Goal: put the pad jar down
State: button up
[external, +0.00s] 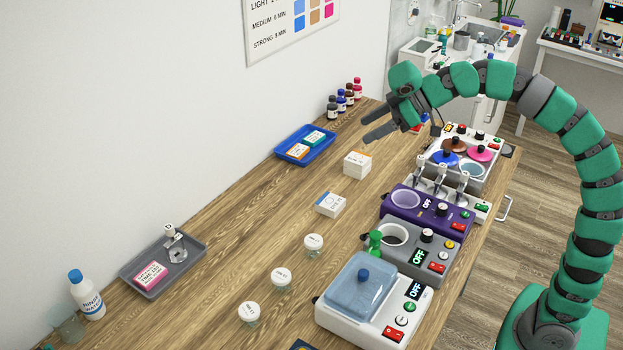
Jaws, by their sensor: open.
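My gripper (367,127) is open, its two dark fingers spread and pointing left above the far part of the wooden table. I see nothing between the fingers. Three small clear jars with white printed lids stand upright in a row on the table: a far one (313,246), a middle one (281,280) and a near one (249,314). All are well apart from my gripper. The lid print is too small to read, so I cannot tell which, if any, is the pad jar.
White boxes (357,164) stand below my gripper in the picture. A blue tray (322,150) and a grey tray (193,263) lie along the wall. Several machines, including a purple one (421,212), line the right edge. Bare wood (240,240) lies mid-table.

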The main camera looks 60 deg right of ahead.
jog(key=s+d+r+m+t+h, duration=0.3)
jog(key=s+r, duration=0.3)
jog(key=s+d+r+m+t+h, duration=0.2)
jog(key=s+d+r+m+t, duration=0.1)
jog(key=s+r, duration=0.3)
jog(key=shift+r+h, duration=0.4)
jog(key=shift+r, duration=0.1)
notch_tip(320, 180, up, 4)
jog(key=p, duration=0.3)
jog(key=shift+f+p, duration=0.15)
jog(key=shift+p, duration=0.25)
